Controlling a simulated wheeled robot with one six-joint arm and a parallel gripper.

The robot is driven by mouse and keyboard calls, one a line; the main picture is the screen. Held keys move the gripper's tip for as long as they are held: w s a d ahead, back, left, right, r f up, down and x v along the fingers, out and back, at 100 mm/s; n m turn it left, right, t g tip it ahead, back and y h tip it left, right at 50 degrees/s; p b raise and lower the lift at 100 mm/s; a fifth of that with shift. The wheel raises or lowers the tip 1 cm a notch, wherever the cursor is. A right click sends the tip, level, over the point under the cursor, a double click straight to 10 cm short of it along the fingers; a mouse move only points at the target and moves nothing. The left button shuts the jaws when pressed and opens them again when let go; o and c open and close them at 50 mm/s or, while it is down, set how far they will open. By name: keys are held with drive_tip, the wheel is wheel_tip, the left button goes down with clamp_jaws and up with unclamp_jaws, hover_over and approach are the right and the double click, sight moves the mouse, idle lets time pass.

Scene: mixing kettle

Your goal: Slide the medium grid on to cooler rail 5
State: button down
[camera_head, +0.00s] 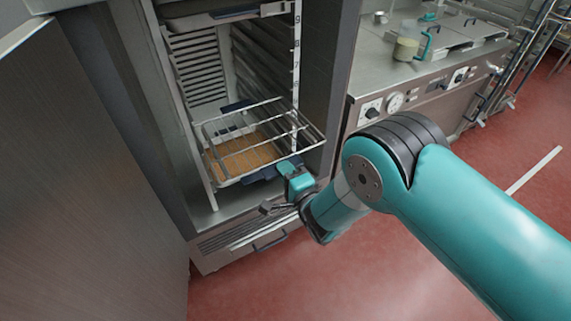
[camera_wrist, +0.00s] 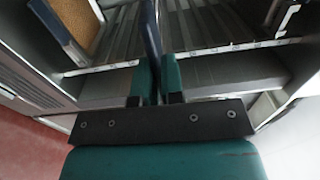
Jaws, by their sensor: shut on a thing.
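The wire grid (camera_head: 275,146) is inside the open cooler (camera_head: 197,66), its front part coming out past the door opening. It looks slightly tilted. My gripper (camera_head: 290,172) is at the grid's front right corner. In the wrist view my gripper (camera_wrist: 160,85) is shut on a dark blue edge piece (camera_wrist: 151,35), which I take to be part of the grid. Rail numbers 9, 8, 7 and 6 show on the strip (camera_head: 296,50) on the cooler's right side. The number 5 is hidden or too small to read, so I cannot tell which rail the grid is on.
A brown surface (camera_head: 240,155) shows through the grid wires. The cooler door (camera_head: 85,165) stands open on the left. A steel counter (camera_head: 375,60) with knobs stands to the right of the cooler. The red floor (camera_head: 270,290) in front is clear.

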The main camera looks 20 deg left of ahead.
sight(267, 146)
drive_tip(key=shift+a+r, duration=0.1)
idle(0.3)
drive_tip(key=shift+w, duration=0.1)
drive_tip(key=shift+w+a+b, duration=0.45)
drive_tip(key=shift+w+b, duration=0.15)
drive_tip(key=shift+b, duration=0.1)
drive_tip(key=b+x, duration=0.8)
drive_tip(key=b, duration=0.1)
drive_tip(key=shift+a+f, duration=0.25)
drive_tip(key=shift+w+a+r+b, duration=0.25)
drive_tip(key=shift+a+b, duration=0.1)
